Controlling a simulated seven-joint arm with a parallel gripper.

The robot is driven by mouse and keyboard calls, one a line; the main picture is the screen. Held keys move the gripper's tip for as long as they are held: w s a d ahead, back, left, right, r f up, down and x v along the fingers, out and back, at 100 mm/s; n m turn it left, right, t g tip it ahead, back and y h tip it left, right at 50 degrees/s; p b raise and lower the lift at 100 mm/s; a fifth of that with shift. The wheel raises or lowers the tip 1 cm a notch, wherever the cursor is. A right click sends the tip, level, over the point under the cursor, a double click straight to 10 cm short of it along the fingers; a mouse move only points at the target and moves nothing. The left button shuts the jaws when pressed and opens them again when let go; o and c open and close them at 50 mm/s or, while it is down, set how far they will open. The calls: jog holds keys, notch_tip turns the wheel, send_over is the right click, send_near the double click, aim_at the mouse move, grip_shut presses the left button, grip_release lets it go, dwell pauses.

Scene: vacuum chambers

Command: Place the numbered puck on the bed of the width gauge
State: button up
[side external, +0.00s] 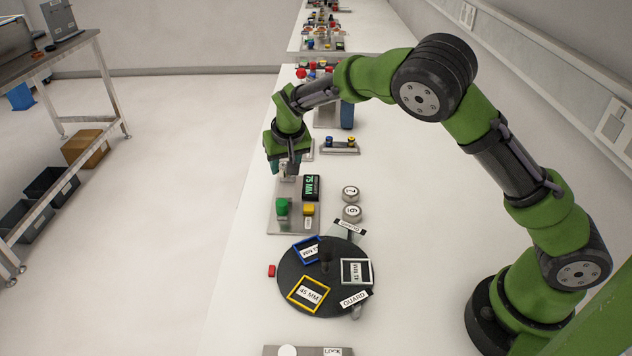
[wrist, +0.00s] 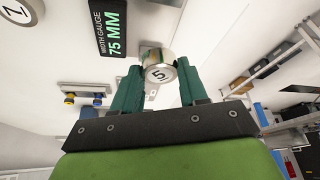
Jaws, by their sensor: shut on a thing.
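The numbered puck (wrist: 160,66) is a silver disc marked 5, held between the green fingers of my gripper (wrist: 162,84) in the wrist view. In the side view my gripper (side external: 288,169) points down over the far end of the width gauge's grey base (side external: 284,228); the puck is small there and mostly hidden. The gauge's black display (side external: 311,187) reads 75 MM and also shows in the wrist view (wrist: 111,28). I cannot tell whether the puck touches the bed.
Two other numbered pucks, one farther (side external: 350,193) and one nearer (side external: 352,213), stand right of the gauge. A black round turntable (side external: 325,262) with coloured frames is in front. A small grey stand (side external: 340,147) with blue and yellow knobs is behind. White table is free at left.

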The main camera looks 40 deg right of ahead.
aim_at(287, 176)
jog(key=shift+f, duration=2.8)
jog(key=shift+f, duration=0.15)
jog(key=o, duration=0.9)
jog(key=v, duration=1.2)
jog(key=shift+s, duration=0.1)
